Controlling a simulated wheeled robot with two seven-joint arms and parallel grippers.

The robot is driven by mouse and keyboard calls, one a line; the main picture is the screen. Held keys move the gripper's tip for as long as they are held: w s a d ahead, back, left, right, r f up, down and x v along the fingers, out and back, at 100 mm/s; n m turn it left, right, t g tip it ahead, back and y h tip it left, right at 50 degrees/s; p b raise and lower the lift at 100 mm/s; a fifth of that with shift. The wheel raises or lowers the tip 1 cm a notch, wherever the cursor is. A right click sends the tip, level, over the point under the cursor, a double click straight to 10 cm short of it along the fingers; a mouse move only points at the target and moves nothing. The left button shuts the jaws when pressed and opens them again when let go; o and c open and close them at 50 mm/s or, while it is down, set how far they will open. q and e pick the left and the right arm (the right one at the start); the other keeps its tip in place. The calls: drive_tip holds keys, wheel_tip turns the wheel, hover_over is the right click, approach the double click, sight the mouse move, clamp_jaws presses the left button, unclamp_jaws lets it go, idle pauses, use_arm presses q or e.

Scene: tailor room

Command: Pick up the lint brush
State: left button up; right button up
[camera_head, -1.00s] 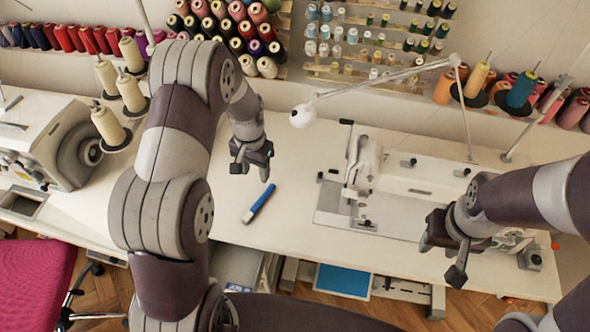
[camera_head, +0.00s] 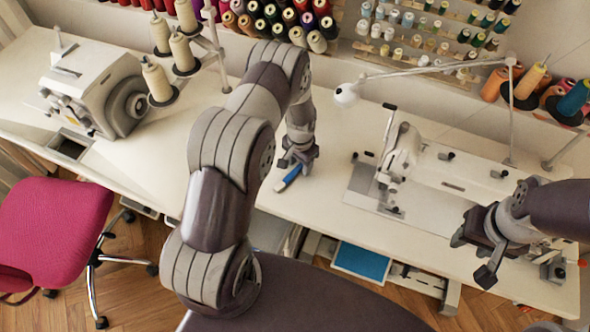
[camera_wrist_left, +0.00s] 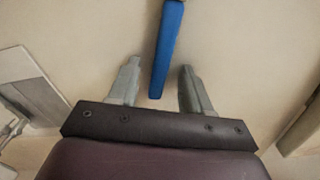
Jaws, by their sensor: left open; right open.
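The lint brush (camera_head: 289,178) is a slim blue bar lying on the white table, partly hidden by my left gripper in the head view. In the left wrist view the blue lint brush (camera_wrist_left: 166,50) runs from the top edge down to between the fingertips. My left gripper (camera_head: 297,163) is open and points down over the brush. In the left wrist view its two fingers (camera_wrist_left: 157,82) stand apart, one on each side of the blue end, with gaps showing. My right gripper (camera_head: 484,243) is open and empty at the right, above the front part of the table.
A sewing machine (camera_head: 440,168) stands right of the brush, with a lamp (camera_head: 347,94) behind. A white overlock machine (camera_head: 97,88) and thread cones (camera_head: 158,78) stand at the left. A pink chair (camera_head: 52,225) is in front. The table (camera_head: 330,210) around the brush is clear.

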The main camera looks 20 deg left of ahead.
use_arm(q)
clamp_jaws()
